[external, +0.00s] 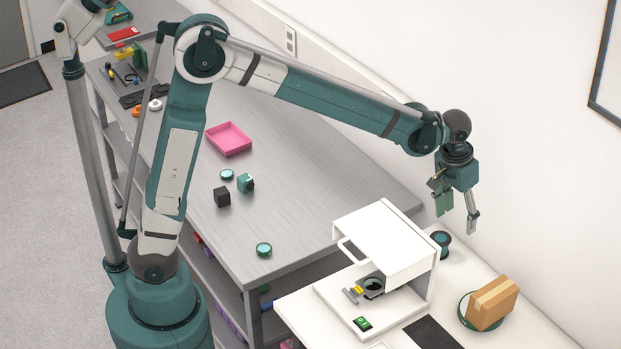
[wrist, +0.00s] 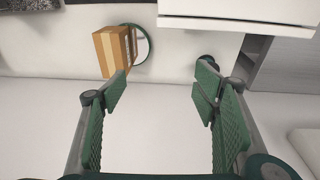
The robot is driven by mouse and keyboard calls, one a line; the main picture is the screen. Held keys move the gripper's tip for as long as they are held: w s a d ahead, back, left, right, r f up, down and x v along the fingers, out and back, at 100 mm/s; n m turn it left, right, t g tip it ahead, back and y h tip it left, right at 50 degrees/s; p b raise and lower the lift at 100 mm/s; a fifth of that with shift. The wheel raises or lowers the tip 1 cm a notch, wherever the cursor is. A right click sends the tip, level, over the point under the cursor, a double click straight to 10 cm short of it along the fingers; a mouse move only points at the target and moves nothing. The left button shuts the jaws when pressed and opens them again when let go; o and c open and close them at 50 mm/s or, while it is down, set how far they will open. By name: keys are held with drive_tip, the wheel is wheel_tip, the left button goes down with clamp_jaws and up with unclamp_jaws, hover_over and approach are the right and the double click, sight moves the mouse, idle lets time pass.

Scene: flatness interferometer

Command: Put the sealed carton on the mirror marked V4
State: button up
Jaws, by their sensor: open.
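The brown taped carton (external: 492,304) stands at the right end of the white table, on or overlapping a round green-rimmed mirror (external: 466,318). In the wrist view the carton (wrist: 113,48) covers the left part of this mirror (wrist: 142,46), whose bright face shows on the right. I cannot read a V4 mark, and the carton's contact underneath is hidden. My gripper (external: 458,213) is open and empty, above the white table behind the white instrument and apart from the carton. Its open fingers (wrist: 162,86) frame bare white surface in the wrist view.
The white instrument (external: 385,237) with a raised housing and handle stands left of the carton. A dark spool-like piece (external: 441,240) is behind it. A dark mat (external: 432,333) lies in front. The grey bench (external: 320,185) holds a pink tray (external: 229,139), small cubes and teal-rimmed discs (external: 264,249).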

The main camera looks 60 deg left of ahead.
drive_tip(key=s+a+r+t, duration=0.1)
drive_tip(key=s+a+r, duration=0.3)
drive_tip(key=s+a, duration=0.45)
drive_tip(key=s+a+r+t, duration=0.2)
drive_tip(key=s+a+r, duration=0.3)
drive_tip(key=s+a, duration=0.3)
drive_tip(key=s+a+f+t, duration=0.1)
drive_tip(key=s+a+f, duration=0.1)
drive_tip(key=s+a, duration=0.5)
drive_tip(key=s+a+f+t, duration=0.1)
drive_tip(key=s+a+f, duration=0.1)
drive_tip(key=s+a, duration=0.4)
drive_tip(key=s, duration=0.4)
drive_tip(key=shift+s+a+t+y, duration=0.3)
drive_tip(key=shift+a, duration=0.05)
